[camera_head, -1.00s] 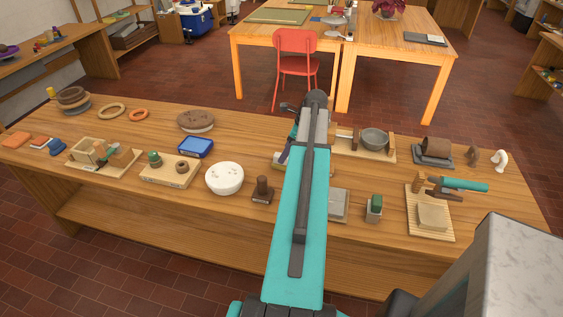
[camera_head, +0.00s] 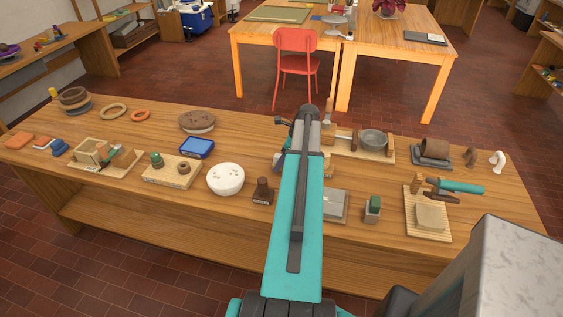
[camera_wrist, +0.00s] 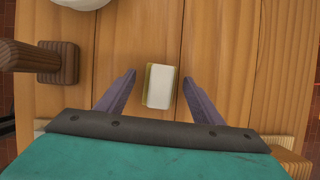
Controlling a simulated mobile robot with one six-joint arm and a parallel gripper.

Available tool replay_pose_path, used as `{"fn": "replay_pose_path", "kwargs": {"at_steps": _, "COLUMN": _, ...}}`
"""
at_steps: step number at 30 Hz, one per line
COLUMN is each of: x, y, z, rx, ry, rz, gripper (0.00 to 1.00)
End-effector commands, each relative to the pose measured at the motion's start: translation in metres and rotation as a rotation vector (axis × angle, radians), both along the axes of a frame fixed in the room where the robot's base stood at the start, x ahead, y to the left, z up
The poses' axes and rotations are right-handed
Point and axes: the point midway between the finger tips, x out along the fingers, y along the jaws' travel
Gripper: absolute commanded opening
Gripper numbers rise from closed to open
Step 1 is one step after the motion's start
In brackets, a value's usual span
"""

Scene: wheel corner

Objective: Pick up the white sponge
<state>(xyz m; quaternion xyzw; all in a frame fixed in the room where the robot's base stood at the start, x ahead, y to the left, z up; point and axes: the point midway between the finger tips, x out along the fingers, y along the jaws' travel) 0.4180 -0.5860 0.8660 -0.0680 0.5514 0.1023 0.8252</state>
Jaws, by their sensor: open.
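The white sponge (camera_wrist: 159,86) is a small white block with a yellowish-green edge on its left side. It lies on the wooden bench top (camera_wrist: 220,40) in the wrist view. My gripper (camera_wrist: 160,78) is open, with one purple-grey finger on each side of the sponge and a gap between each finger and it. I cannot tell how high the fingertips are above the bench. In the head view my arm hides the sponge and most of my gripper.
A dark brown wooden block with a handle (camera_wrist: 55,62) stands left of my gripper. A white round bowl (camera_head: 225,179) is farther left. A grey slab (camera_head: 333,205) and a green-topped block (camera_head: 373,208) are right of my arm. A pale wooden piece (camera_wrist: 290,160) shows at the lower right.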

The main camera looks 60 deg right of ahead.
Motion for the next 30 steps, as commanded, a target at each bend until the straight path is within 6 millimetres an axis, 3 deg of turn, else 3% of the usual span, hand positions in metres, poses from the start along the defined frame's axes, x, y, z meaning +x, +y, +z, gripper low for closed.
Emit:
{"fn": "replay_pose_path", "kwargs": {"at_steps": 17, "x": -0.0002, "y": -0.0003, "z": -0.0015, "rx": -0.001, "ry": 0.000, "rz": -0.001, "gripper": 0.61}}
{"fn": "replay_pose_path", "kwargs": {"at_steps": 25, "x": -0.0002, "y": -0.0003, "z": -0.0014, "rx": -0.001, "ry": 0.000, "rz": -0.001, "gripper": 0.19}}
{"fn": "replay_pose_path", "kwargs": {"at_steps": 30, "x": -0.0001, "y": -0.0002, "z": -0.0014, "rx": -0.001, "ry": 0.000, "rz": -0.001, "gripper": 0.16}}
